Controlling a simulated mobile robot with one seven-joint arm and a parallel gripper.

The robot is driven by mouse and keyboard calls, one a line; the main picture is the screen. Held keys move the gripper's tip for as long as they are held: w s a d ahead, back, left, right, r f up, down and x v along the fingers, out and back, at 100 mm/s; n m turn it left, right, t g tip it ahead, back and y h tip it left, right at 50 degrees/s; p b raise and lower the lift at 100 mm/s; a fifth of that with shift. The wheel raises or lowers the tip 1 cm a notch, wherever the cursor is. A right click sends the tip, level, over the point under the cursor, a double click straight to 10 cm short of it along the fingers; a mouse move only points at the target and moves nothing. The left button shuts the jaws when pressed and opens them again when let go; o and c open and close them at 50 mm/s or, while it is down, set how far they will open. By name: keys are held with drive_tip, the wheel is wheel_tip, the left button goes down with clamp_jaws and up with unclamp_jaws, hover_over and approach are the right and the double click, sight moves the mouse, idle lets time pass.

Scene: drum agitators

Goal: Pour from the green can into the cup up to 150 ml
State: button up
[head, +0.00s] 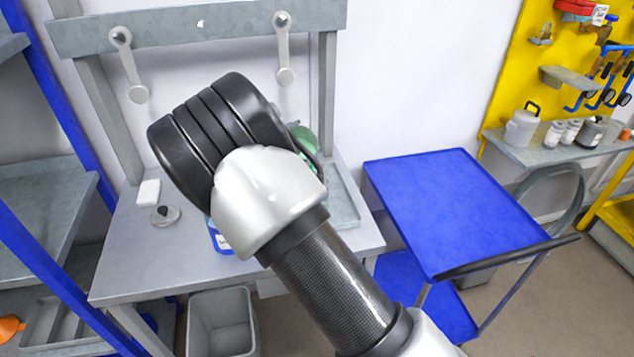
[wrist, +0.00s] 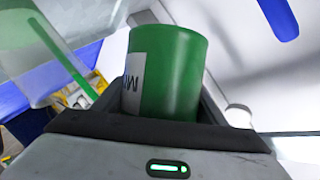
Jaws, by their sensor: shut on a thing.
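The green can (wrist: 178,72) has a white label with dark lettering, partly turned out of sight. My gripper (wrist: 163,105) is shut on it, with a dark finger at each side. In the wrist view a clear, pale container, which looks like the cup (wrist: 28,58), stands close on the left with a green band along it. Its marks and fill level cannot be read. In the head view my arm hides the gripper; a green part (head: 303,137) shows behind it, and I cannot tell whether it is can or cup.
The grey workbench (head: 130,265) holds a white block (head: 149,192), a small grey round item (head: 165,215) and a blue labelled container (head: 219,238), partly hidden by my arm. A grey bin (head: 222,322) stands below. A blue cart (head: 450,210) with a bare top is right.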

drive_tip(key=shift+f+m+t+b, duration=0.15)
drive_tip(key=shift+m+t+b, duration=0.5)
drive_tip(key=shift+b, duration=1.4)
idle(0.7)
drive_tip(key=r+p, duration=0.1)
drive_tip(key=p, duration=0.2)
drive_tip(key=shift+r+g, duration=0.35)
drive_tip(key=n+p, duration=0.1)
drive_tip(key=p, duration=0.2)
drive_tip(key=shift+r+g, duration=0.3)
wheel_tip(320, 180, down, 3)
drive_tip(key=shift+w+a+r+n+g+p, duration=0.1)
drive_tip(key=shift+w+r+n+g+p, duration=0.15)
drive_tip(key=shift+n, duration=0.4)
drive_tip(key=shift+s+p, duration=0.1)
drive_tip(key=shift+p, duration=0.25)
